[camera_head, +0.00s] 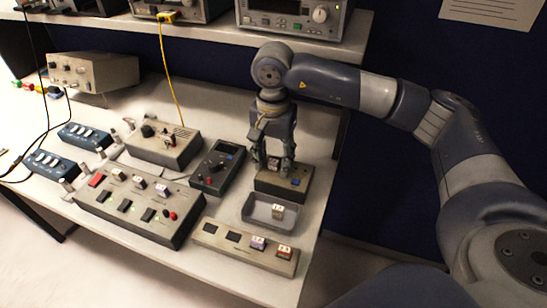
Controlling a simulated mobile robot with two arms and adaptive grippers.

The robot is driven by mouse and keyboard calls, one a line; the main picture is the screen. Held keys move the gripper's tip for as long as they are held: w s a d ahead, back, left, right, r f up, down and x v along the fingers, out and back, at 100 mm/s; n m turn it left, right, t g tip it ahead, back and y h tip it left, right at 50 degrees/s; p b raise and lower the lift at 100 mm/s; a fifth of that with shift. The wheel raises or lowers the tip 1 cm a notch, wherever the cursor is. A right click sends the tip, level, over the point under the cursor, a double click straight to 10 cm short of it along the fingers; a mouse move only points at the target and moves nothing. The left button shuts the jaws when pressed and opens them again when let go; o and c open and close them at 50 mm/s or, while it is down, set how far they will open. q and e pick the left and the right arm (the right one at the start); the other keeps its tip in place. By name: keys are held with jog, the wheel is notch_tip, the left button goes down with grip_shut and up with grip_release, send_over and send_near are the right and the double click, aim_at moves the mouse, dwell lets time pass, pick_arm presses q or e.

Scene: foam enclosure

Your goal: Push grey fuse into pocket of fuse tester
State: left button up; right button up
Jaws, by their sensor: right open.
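The fuse tester (294,187) is a dark box with a tan edge and a blue button, near the table's right side. My right gripper (273,167) points down over its left part, with its fingers open. A small light block, possibly the grey fuse (274,162), shows between the fingertips at the tester's top. Its colour is unclear, and the fingers hide the pocket and how deep the block sits. My left gripper is not in view.
A grey tray (257,211) with a pale fuse (278,211) lies in front of the tester. A fuse strip (220,241) holds a purple and an orange fuse. A meter (217,167) and a large switch panel (137,210) stand left. A shelf (205,36) runs behind.

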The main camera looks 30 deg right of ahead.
aim_at(273, 161)
jog(key=shift+r, duration=0.1)
notch_tip(273, 161, up, 12)
dwell(0.5)
